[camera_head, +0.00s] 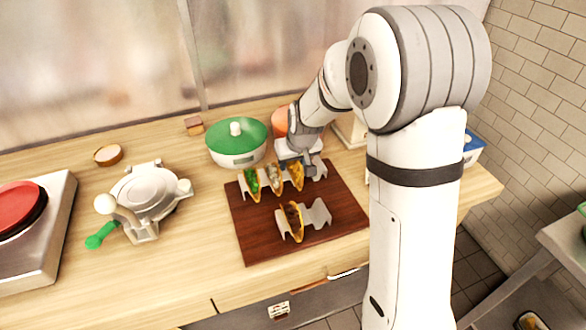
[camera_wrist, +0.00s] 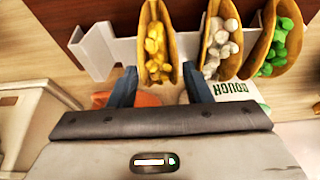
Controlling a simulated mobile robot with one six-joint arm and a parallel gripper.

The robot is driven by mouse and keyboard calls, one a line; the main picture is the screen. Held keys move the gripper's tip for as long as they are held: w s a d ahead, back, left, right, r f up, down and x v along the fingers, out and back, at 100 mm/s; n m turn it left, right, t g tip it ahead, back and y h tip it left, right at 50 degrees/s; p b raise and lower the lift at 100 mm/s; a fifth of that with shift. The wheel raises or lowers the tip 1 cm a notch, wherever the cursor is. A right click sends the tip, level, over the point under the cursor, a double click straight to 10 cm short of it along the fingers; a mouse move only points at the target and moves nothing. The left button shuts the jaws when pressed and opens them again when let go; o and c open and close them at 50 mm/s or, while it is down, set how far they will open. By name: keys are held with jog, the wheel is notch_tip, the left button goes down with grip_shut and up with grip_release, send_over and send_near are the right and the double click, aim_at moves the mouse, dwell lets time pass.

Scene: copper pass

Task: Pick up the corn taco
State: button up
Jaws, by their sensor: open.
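The corn taco (camera_head: 297,177), a folded shell with yellow filling, stands in the far metal taco rack (camera_head: 312,166), at the right of a row of three. In the wrist view the corn taco (camera_wrist: 157,52) is at the upper middle, with the bare end of the rack (camera_wrist: 95,50) to its left. My gripper (camera_wrist: 160,84) is open. Its two fingers lie either side of the taco's near end, with no contact clear. In the head view my gripper (camera_head: 297,158) is at the back of the rack and partly covers it.
A white-filled taco (camera_wrist: 221,45) and a green-filled taco (camera_wrist: 279,45) stand beside the corn taco. A nearer rack (camera_head: 318,214) on the brown board (camera_head: 257,240) holds a brown-filled taco (camera_head: 292,220). A green-lidded pot (camera_head: 236,143) is left of my gripper. A tortilla press (camera_head: 148,195) stands further left.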

jog(key=c, duration=0.7)
jog(key=shift+r, duration=0.1)
jog(key=shift+c, duration=0.2)
